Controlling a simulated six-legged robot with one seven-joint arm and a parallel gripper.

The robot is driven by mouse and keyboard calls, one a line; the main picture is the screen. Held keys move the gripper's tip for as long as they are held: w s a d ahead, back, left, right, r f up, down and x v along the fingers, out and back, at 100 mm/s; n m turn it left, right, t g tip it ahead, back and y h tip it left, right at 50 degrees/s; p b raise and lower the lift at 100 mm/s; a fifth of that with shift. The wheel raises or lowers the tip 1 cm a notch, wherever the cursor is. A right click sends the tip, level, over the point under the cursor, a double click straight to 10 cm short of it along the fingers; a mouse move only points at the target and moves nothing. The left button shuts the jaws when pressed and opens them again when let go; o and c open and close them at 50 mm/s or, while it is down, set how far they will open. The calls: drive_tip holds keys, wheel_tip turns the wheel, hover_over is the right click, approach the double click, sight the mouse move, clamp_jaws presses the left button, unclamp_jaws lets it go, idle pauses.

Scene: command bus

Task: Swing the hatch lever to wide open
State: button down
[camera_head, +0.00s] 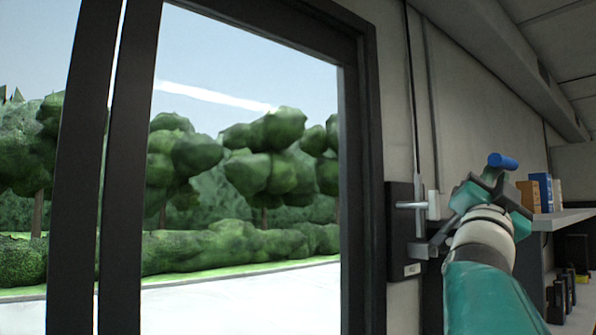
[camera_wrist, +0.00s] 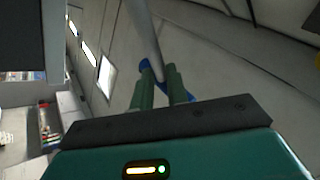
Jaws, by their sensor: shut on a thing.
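The hatch lever's blue grip (camera_head: 503,160) shows at the right in the head view, at the end of my gripper (camera_head: 487,180). A grey bar (camera_head: 434,243) runs from the dark wall plate (camera_head: 399,262) towards my gripper. In the wrist view, a grey bar (camera_wrist: 142,30) comes down from the top to my gripper's green fingers (camera_wrist: 162,76). Blue of the grip (camera_wrist: 145,63) shows at the fingertips. My gripper is shut on the grip. The fingers hide most of it, and the joint between bar and grip is not clear.
A dark-framed window or door (camera_head: 362,150) fills the left of the head view, with trees outside. A pale horizontal handle (camera_head: 412,205) sticks out from the wall plate close by. A shelf (camera_head: 565,219) with small boxes stands at the right, near my arm.

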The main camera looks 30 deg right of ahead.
drive_tip(key=s+f+m+g, duration=0.5)
drive_tip(key=f+m+g, duration=0.2)
drive_tip(key=m+g, duration=0.3)
drive_tip(key=shift+s+m, duration=0.25)
drive_tip(key=shift+m, duration=0.55)
drive_tip(key=shift+f, duration=0.1)
drive_tip(key=c, duration=1.2)
unclamp_jaws()
drive_tip(key=shift+s, duration=0.2)
drive_tip(key=shift+o, duration=0.2)
drive_tip(key=shift+w, duration=0.1)
drive_tip(key=shift+w+f, duration=0.1)
drive_tip(key=shift+f, duration=0.05)
drive_tip(key=shift+f, duration=0.1)
